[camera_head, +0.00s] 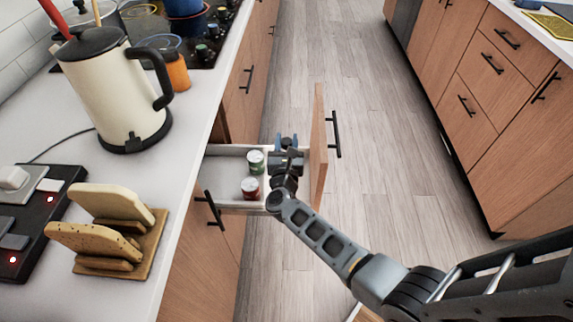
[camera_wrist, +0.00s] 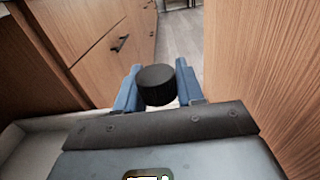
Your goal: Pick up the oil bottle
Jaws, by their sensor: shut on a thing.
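My gripper (camera_head: 286,141) is over the open drawer (camera_head: 226,158), near the inside of its front panel. In the wrist view its two blue fingers (camera_wrist: 159,69) are shut on the oil bottle, of which the round black cap (camera_wrist: 156,85) shows between them. The bottle's body is hidden below the cap and behind my gripper, so I cannot tell whether it touches the drawer floor.
A green jar (camera_head: 256,162) and a red jar (camera_head: 250,188) stand in the drawer left of my gripper. The drawer front (camera_head: 319,150) rises close on the right. The floor (camera_head: 370,130) is clear.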

